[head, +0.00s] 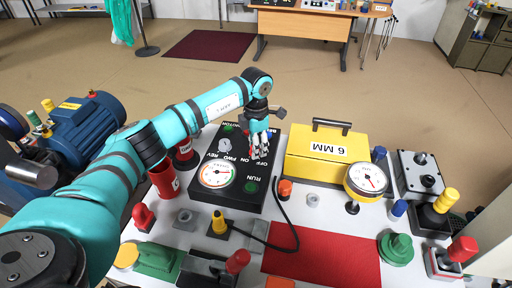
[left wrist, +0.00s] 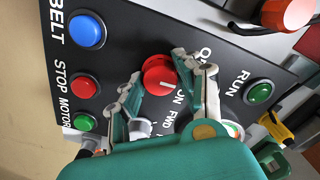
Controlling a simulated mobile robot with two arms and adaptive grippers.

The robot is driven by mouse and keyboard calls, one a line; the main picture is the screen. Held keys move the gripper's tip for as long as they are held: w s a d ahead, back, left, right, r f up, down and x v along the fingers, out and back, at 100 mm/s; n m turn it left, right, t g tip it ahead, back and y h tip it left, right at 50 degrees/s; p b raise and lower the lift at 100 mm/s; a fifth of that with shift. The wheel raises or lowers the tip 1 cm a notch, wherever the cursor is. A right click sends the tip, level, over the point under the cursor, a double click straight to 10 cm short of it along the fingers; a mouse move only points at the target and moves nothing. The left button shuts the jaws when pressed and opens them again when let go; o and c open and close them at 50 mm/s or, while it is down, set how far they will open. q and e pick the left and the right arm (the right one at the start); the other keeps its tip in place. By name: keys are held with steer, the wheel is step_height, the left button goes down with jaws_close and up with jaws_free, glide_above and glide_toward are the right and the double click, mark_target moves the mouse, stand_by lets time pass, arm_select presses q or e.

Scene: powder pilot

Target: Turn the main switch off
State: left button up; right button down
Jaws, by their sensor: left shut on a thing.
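The main switch is a red round knob (left wrist: 160,76) with a white mark, on the black control panel (head: 236,197). In the left wrist view the mark points to the lower side, roughly toward the ON label. The OFF label is partly hidden behind a finger. My left gripper (head: 261,152) reaches down over the panel's upper right part. In the left wrist view its fingers (left wrist: 163,90) are on both sides of the knob, shut on it. In the head view the fingers mostly hide the knob. My right gripper is not in view.
The panel also holds a green RUN button (left wrist: 260,92), a red STOP button (left wrist: 84,86), a blue BELT button (left wrist: 87,31) and a dial (head: 216,173). A yellow case (head: 316,152) stands close right of the gripper. A red mat (head: 320,258) lies in front.

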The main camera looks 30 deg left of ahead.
arm_select(q)
steer(key=n, duration=0.6)
steer(key=shift+n, duration=0.3)
stand_by(0.4)
steer(key=o, duration=1.1)
steer(key=shift+a, duration=0.1)
steer(key=shift+o, duration=0.2)
steer(key=shift+w, duration=0.1)
steer(key=shift+r, duration=0.25)
step_height(320, 180, up, 11)
steer(key=shift+a+r, duration=0.15)
steer(key=shift+r, duration=0.05)
